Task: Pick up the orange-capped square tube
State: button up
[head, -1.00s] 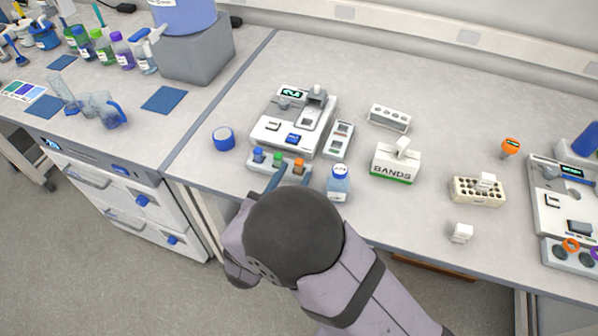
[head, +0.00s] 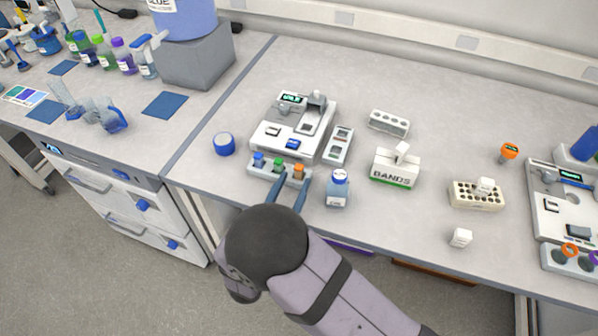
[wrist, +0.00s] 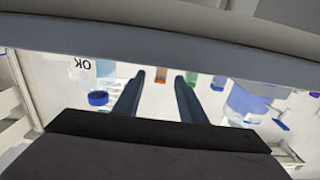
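The orange-capped square tube (head: 299,171) stands at the right end of a small white rack (head: 270,179), beside a green-capped tube (head: 278,165) and a blue-capped tube (head: 258,160). Its lower part is hidden in the rack. My gripper (head: 294,178) is open, its two blue-grey fingers pointing at the rack's right end from the front. I cannot tell how far the tips are from the tube.
A white device (head: 262,137) stands right behind the rack. A blue-capped bottle (head: 338,190) stands close right of my fingers. A BANDS box (head: 396,168), a beige rack (head: 458,194) and another orange-topped item (head: 509,151) are farther right. A blue round lid (head: 224,144) lies left.

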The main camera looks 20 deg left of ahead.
aim_at(298, 172)
jog(key=w, duration=0.1)
jog(key=w+p, duration=0.1)
jog(key=w, duration=0.1)
jog(key=shift+w+r+p, duration=0.25)
jog(key=shift+p, duration=0.15)
jog(key=shift+w+a+f, duration=0.1)
jog(key=shift+w, duration=0.5)
grip_shut()
